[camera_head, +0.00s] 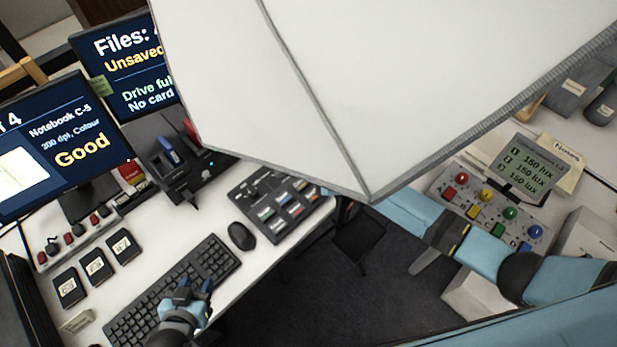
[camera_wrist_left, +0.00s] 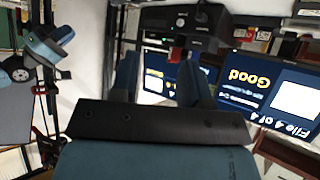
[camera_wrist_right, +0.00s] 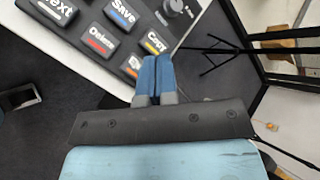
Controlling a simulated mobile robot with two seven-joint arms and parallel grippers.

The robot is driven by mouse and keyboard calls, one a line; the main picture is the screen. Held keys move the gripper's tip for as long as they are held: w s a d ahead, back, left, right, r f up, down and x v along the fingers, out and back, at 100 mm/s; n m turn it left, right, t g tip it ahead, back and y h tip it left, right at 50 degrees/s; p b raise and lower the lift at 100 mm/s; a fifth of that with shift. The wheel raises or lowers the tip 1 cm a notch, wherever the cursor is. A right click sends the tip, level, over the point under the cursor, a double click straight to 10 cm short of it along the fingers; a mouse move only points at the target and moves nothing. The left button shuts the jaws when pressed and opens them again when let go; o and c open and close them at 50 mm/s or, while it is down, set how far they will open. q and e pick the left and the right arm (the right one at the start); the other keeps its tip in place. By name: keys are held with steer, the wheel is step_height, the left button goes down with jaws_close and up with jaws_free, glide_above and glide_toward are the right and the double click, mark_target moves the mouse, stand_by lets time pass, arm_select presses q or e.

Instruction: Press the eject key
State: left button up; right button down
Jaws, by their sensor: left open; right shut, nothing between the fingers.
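The dark keypad (camera_head: 275,208) lies on the white desk, right of the mouse. In the right wrist view its keys are large: Save (camera_wrist_right: 121,13), Delete (camera_wrist_right: 101,40), Copy (camera_wrist_right: 153,42) and a partly cut-off "ext" key (camera_wrist_right: 58,10). A key with an orange stripe (camera_wrist_right: 130,67) is partly covered by my fingers; its label is not readable. My right gripper (camera_wrist_right: 157,62) is shut and empty, its fingertips by the keypad's edge; contact cannot be told. The white panel hides it in the head view. My left gripper (camera_head: 189,289) is open and empty over the keyboard (camera_head: 176,290).
A large white panel (camera_head: 330,80) blocks much of the head view. A card reader dock (camera_head: 180,160), mouse (camera_head: 242,236), several black cards (camera_head: 96,264) and two monitors (camera_head: 60,145) occupy the desk. A coloured-button console (camera_head: 465,215) stands at right, behind my right arm.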

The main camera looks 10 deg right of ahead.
arm_select(q)
steer(key=shift+s+d, duration=0.1)
steer(key=shift+s, duration=0.05)
arm_select(e)
steer(key=shift+w+d+r+m, duration=0.1)
steer(key=shift+w+r+m, duration=0.1)
steer(key=shift+w+m, duration=0.15)
steer(key=b, duration=0.4)
glide_above(313, 196)
step_height(313, 196, down, 6)
steer(key=shift+f, duration=0.25)
steer(key=shift+f+b, duration=0.35)
steer(key=shift+f, duration=0.8)
arm_select(q)
steer(key=f, duration=0.3)
steer(key=shift+w+d+f+m, duration=0.2)
steer(key=shift+w+d+m, duration=0.1)
steer(key=shift+w, duration=0.1)
steer(key=shift+s, duration=0.1)
